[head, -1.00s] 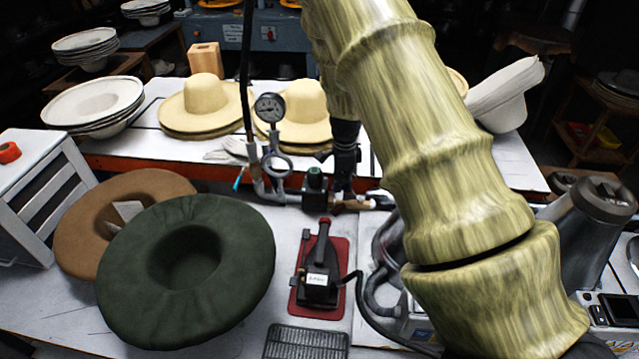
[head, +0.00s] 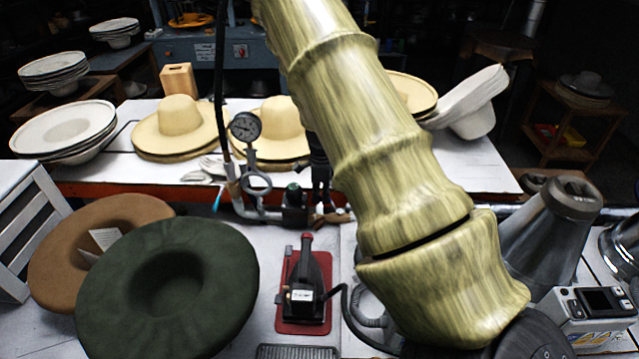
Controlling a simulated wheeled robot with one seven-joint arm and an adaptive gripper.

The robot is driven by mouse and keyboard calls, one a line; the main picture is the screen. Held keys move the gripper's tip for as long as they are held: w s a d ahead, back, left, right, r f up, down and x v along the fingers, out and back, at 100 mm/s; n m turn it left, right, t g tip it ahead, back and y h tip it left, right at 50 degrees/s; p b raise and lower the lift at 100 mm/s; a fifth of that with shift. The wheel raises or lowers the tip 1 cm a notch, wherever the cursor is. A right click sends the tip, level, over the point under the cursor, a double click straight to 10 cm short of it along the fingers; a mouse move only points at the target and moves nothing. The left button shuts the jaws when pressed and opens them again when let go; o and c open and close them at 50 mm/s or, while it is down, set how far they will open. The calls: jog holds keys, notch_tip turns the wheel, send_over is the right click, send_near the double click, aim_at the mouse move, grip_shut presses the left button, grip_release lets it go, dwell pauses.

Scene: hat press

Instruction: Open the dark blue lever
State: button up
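A small bright blue lever (head: 217,201) sits at the left end of the pipework behind the hats. I cannot make out a clearly dark blue lever; it may be hidden by my arm or too small to tell. My gripper (head: 321,188) appears as a dark shape pointing down by the pipework, right of the green-topped valve (head: 293,194). My pale arm hides part of it. Its fingers are too dark to tell open from shut, and contact with the pipe is unclear.
A green hat (head: 167,280) and a brown hat (head: 60,243) lie at the front left. A black iron (head: 304,280) stands on a red pad (head: 286,318). A metal cone (head: 548,226) and a grey device (head: 590,315) are at the right. Straw hats (head: 178,120) line the back table.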

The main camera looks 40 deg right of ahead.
aim_at(321, 198)
jog(key=o, duration=0.5)
jog(key=shift+c, duration=0.2)
notch_tip(321, 198, up, 12)
dwell(0.4)
jog(key=shift+d+f, duration=0.1)
jog(key=shift+f, duration=0.05)
